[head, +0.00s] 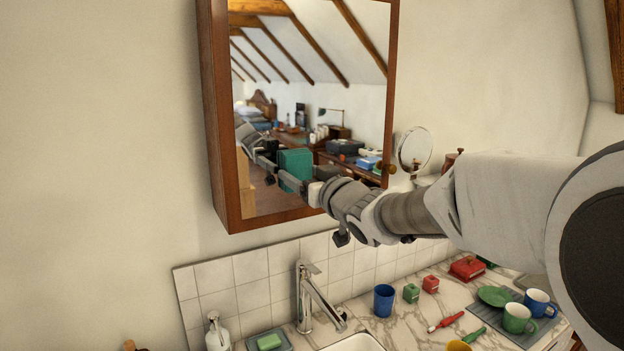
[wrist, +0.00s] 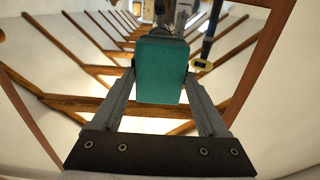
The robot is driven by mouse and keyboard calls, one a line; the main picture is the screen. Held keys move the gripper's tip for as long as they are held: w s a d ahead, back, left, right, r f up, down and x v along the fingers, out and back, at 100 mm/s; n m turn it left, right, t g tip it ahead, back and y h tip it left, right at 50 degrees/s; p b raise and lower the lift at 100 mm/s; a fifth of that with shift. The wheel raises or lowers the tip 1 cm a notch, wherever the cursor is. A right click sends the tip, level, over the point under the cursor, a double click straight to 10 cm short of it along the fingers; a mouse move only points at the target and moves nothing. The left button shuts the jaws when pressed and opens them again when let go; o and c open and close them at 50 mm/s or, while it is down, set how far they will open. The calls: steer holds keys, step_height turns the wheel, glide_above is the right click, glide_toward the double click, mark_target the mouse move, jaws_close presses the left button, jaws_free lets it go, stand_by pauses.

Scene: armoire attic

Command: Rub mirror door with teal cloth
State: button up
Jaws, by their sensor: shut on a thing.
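The mirror door (head: 310,60) is on a brown wooden wall cabinet at the upper centre of the head view. It looks shut, and its glass reflects the attic room. My gripper (head: 293,179) is in front of the lower part of the glass. It is shut on the teal cloth (head: 295,162), which looks like a thick block-like pad. The cloth is against or very close to the glass; I cannot tell if they touch. In the wrist view the cloth (wrist: 162,70) sits between both fingers, and the mirror with its wooden frame fills the background.
Below are a chrome faucet (head: 307,300), a soap dispenser (head: 217,332), a green soap on a dish (head: 269,341) and a blue cup (head: 384,300). Mugs and small items lie on the marble counter at right. A round mirror (head: 414,149) is right of the cabinet.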

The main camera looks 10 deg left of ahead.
steer(key=shift+s+a+b, duration=0.6)
steer(key=shift+s+a, duration=0.15)
steer(key=shift+a, duration=0.25)
steer(key=shift+v, duration=3)
steer(key=shift+d, duration=0.1)
steer(key=v, duration=0.2)
steer(key=shift+s+d+p, duration=0.25)
steer(key=shift+s+p, duration=0.05)
steer(key=shift+p, duration=0.1)
